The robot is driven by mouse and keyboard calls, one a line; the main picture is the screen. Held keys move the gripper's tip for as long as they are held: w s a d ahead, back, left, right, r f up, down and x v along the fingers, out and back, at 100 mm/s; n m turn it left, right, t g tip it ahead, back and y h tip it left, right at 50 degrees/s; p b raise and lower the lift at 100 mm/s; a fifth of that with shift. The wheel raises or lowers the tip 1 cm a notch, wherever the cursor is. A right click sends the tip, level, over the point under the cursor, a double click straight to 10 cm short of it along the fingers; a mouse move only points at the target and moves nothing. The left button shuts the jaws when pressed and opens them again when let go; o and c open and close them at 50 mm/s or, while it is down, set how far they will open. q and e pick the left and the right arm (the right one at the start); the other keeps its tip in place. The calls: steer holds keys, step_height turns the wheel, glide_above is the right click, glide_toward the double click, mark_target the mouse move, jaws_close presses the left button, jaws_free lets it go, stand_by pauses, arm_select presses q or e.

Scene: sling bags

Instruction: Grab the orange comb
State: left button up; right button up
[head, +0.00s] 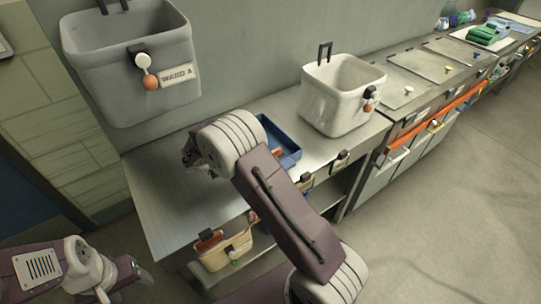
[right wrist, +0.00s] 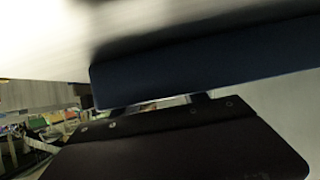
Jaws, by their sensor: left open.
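A small orange object, possibly the orange comb, lies in the blue tray (head: 290,158) on the metal counter; my right arm partly hides the tray, and I cannot make out teeth. My right gripper (head: 189,153) is over the counter, left of the tray, mostly hidden behind its own wrist; its jaws cannot be read. In the right wrist view a dark blue bar (right wrist: 205,62) fills the middle, very close and blurred; I cannot tell what it is. My left gripper (head: 138,275) is open and empty at the lower left, away from the counter.
A grey bin (head: 130,70) marked WARD A hangs on the wall. A beige basket (head: 222,256) sits on the shelf below. Green items (head: 487,34) lie far right. The counter's left part is bare.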

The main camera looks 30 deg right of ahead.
jaws_close()
step_height(320, 180, up, 10)
stand_by(0.3)
